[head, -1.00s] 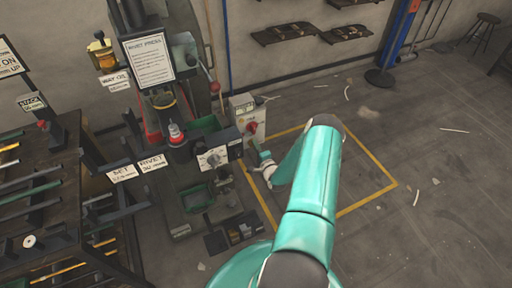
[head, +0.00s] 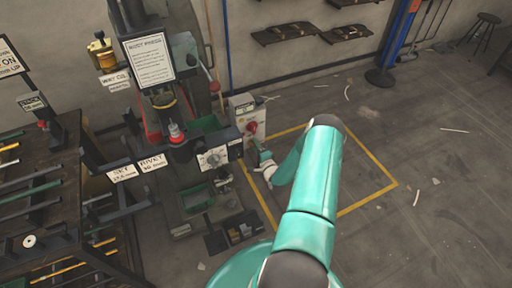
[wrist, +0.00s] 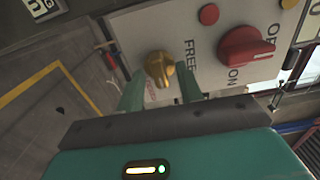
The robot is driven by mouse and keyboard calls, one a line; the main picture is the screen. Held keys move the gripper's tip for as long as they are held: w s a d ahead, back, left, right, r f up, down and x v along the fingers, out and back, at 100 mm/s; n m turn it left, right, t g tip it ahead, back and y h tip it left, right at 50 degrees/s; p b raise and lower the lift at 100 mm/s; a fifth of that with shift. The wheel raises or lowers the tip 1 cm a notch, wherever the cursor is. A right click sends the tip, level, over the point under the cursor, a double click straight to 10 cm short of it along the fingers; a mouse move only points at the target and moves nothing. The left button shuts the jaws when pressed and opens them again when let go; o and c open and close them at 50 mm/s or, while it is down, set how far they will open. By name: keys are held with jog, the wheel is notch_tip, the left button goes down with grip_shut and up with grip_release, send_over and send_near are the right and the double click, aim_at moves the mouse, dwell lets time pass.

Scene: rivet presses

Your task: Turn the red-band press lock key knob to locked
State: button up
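The lock key knob (wrist: 158,68) is a small gold knob on a pale control panel (wrist: 200,30), beside the word FREE. My gripper (wrist: 160,82) is open, with one teal finger on each side of the knob. Gaps seem to show between fingers and knob; I cannot tell whether either finger touches it. In the head view my gripper (head: 264,162) is just in front of the grey-white control box (head: 247,113) beside the press (head: 165,95). The gold knob cannot be made out there.
A larger red switch (wrist: 245,48) marked ON and OFF sits right of the gold knob, near a small red button (wrist: 208,14). A rack of rods (head: 40,190) stands left. The floor on the right is mostly clear.

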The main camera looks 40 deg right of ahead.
jog(key=v, duration=1.3)
jog(key=shift+s+a, duration=0.15)
jog(key=shift+s, duration=0.05)
